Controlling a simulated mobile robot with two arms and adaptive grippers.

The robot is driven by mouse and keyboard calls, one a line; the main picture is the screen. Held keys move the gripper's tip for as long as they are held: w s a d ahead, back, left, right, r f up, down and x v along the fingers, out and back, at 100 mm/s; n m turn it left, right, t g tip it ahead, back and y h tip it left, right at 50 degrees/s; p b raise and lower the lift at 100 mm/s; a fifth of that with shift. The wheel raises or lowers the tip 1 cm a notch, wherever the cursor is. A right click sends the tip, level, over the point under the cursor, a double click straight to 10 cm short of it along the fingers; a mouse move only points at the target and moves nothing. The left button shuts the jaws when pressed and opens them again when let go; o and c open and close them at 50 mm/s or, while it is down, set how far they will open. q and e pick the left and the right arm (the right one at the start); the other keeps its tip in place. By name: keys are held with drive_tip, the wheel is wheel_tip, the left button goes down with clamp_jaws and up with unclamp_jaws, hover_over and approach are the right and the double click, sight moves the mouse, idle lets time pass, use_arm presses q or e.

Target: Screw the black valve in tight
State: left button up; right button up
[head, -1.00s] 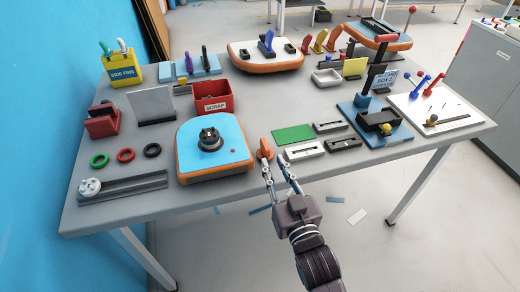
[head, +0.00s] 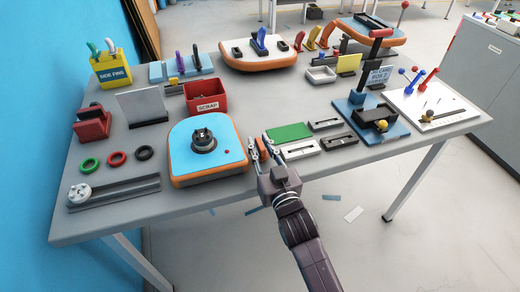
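The black valve (head: 204,136) sits upright in the middle of the blue-topped, orange-sided inflatable board (head: 182,158) at the table's front. How deep it is seated I cannot tell. My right gripper (head: 261,143) is just right of the board, low over the table, with its fingers apart. A small orange piece (head: 263,149) shows between the fingers, partly hidden; I cannot tell whether they touch it. My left gripper is not in view.
Green, red and black rings (head: 144,153) and a grey rail with a round knob (head: 115,190) lie left of the board. A red scrap bin (head: 206,97) stands behind it. A green mat (head: 288,132) and slotted blocks (head: 326,125) lie to the right.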

drive_tip(key=shift+c, duration=0.6)
clamp_jaws()
